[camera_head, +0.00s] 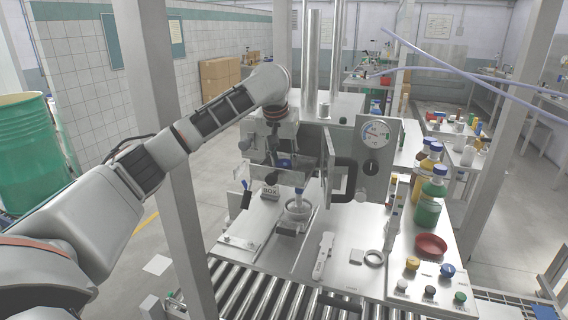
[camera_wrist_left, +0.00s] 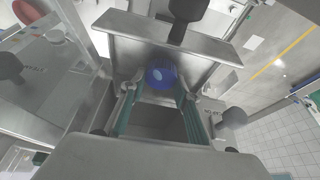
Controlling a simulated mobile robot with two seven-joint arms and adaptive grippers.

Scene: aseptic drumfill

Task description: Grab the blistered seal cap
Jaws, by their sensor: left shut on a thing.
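A round blue cap (camera_wrist_left: 160,76) with a pale spot on it sits between the fingertips of my left gripper (camera_wrist_left: 156,92) in the left wrist view. The teal-padded fingers are closed on its sides. I cannot tell whether the pale spot is a blister or a reflection. In the head view my left gripper (camera_head: 284,160) is at the filling station, partly hidden by the clear panel and metal parts, and a bit of blue cap (camera_head: 285,164) shows there. My right gripper is not in view.
A gauge panel (camera_head: 376,134) with a black handle stands right of the gripper. Below are a white round fitting (camera_head: 298,208) and a labelled block (camera_head: 270,191). Bottles (camera_head: 428,208), a red dish (camera_head: 431,244) and buttons fill the right side. Rollers (camera_head: 250,290) run along the front.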

